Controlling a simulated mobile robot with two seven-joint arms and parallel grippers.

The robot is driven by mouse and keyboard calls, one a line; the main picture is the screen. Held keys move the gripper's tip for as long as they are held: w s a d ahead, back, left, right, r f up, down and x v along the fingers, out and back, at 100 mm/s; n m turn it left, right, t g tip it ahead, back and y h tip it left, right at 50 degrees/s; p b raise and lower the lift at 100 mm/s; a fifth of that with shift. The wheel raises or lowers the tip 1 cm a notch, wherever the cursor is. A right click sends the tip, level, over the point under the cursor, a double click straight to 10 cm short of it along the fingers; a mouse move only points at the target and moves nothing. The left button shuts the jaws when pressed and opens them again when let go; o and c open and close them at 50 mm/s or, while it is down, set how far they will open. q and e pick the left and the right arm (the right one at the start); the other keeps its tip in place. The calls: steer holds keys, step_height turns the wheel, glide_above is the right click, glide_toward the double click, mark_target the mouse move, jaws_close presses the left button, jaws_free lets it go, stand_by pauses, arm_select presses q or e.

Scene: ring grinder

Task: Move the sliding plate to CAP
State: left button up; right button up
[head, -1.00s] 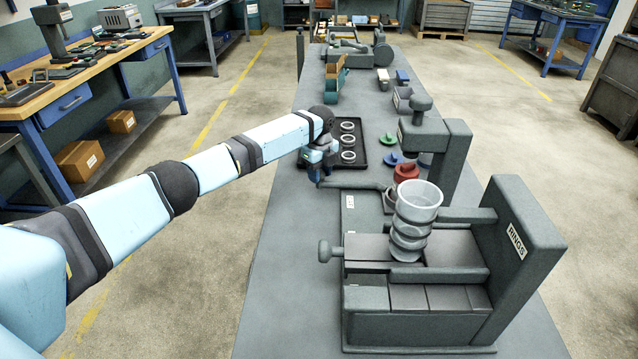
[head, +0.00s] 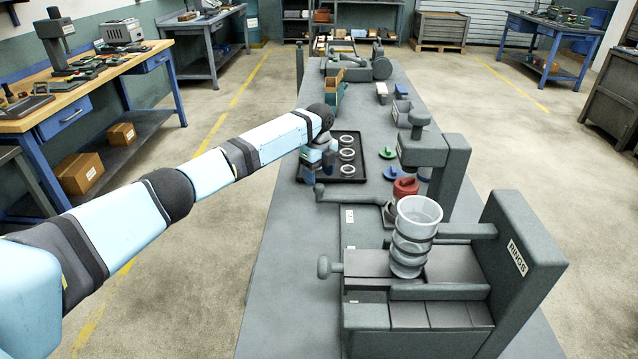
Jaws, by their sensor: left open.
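The grey sliding plate (head: 366,263) lies in the ring machine at the front right, with a round knob (head: 324,267) sticking out to the left. A clear cylinder of stacked rings (head: 412,240) stands over the plate. My left gripper (head: 309,176) is open and empty, pointing down beside the dark ring tray, just behind the ball end of a crank arm (head: 348,194). It is well behind the plate's knob. My right gripper is out of view.
A black tray (head: 376,180) holds several pale rings. A red part (head: 405,187) and green (head: 387,153) and blue pieces lie near the grey press column (head: 455,168). A block labelled RINGS (head: 525,270) stands at the right. The bench's left strip (head: 285,275) is clear.

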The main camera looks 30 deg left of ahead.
arm_select(q)
step_height(320, 180, up, 10)
steer(key=shift+f, duration=0.2)
stand_by(0.5)
